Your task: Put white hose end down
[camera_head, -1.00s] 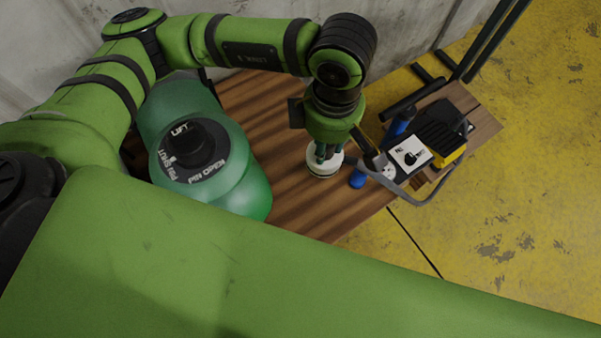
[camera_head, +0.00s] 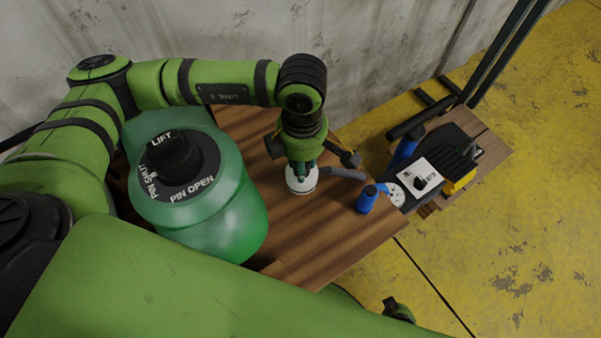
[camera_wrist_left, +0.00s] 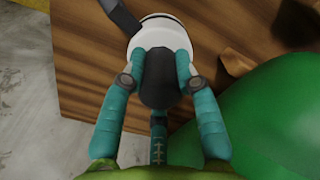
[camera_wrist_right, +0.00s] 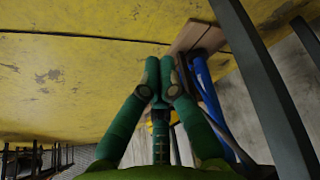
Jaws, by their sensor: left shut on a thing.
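The white hose end (camera_head: 301,184) has a round white collar and a dark middle, and a grey hose (camera_head: 343,173) runs from it to the right. My left gripper (camera_head: 303,170) points down over the table (camera_head: 345,215) and is shut on it. In the left wrist view the fingers (camera_wrist_left: 160,78) close on the dark part, with the white collar (camera_wrist_left: 158,30) beyond. The hose end is at or just above the wood; I cannot tell if it touches. My right gripper (camera_wrist_right: 161,88) shows in the right wrist view with its fingertips together, empty, over the yellow floor.
A big green bottle (camera_head: 215,215) stands close left of the hose end. A blue cylinder (camera_head: 367,199) and a black and yellow device with a white panel (camera_head: 420,178) are to the right. A concrete wall (camera_head: 400,50) is behind. Bare wood lies in front of the hose end.

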